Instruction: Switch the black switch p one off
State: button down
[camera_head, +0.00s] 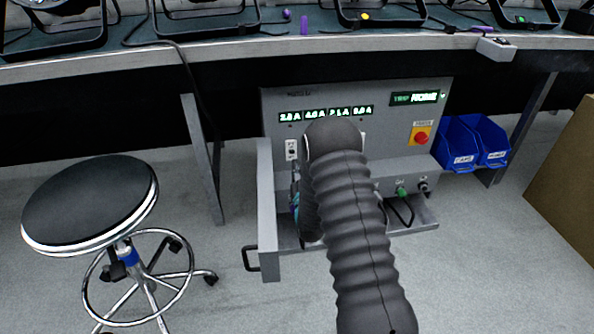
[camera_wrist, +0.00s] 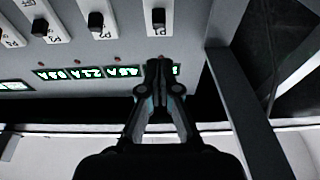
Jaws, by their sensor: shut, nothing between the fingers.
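In the head view the P1 switch (camera_head: 291,150) is a small black switch on a white plate at the panel's left, below the leftmost green readout. The other switches there are hidden behind my arm. In the upside-down wrist view the P1 switch (camera_wrist: 158,17) is the rightmost black knob, its label only partly legible. My gripper (camera_wrist: 160,66) is shut and empty. Its fingertips overlap the rightmost readout in the picture, below the P1 knob and apart from it. My gripper is hidden behind the arm in the head view.
The grey panel box (camera_head: 300,100) carries a red stop button (camera_head: 421,138), a green knob (camera_head: 401,192) and a trip display (camera_head: 413,98). Blue bins (camera_head: 459,148) stand to its right. A black stool (camera_head: 92,200) stands left. A table leg (camera_head: 203,160) is close by.

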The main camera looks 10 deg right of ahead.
aim_at(292, 151)
jog(key=shift+x, duration=3.8)
jog(key=shift+f, duration=1)
jog(key=shift+r+v, duration=0.2)
jog(key=shift+v, duration=0.6)
jog(key=shift+r+v, duration=0.2)
jog(key=shift+v, duration=0.6)
jog(key=shift+r+v, duration=0.15)
jog(key=shift+v, duration=0.6)
jog(key=shift+s, duration=0.15)
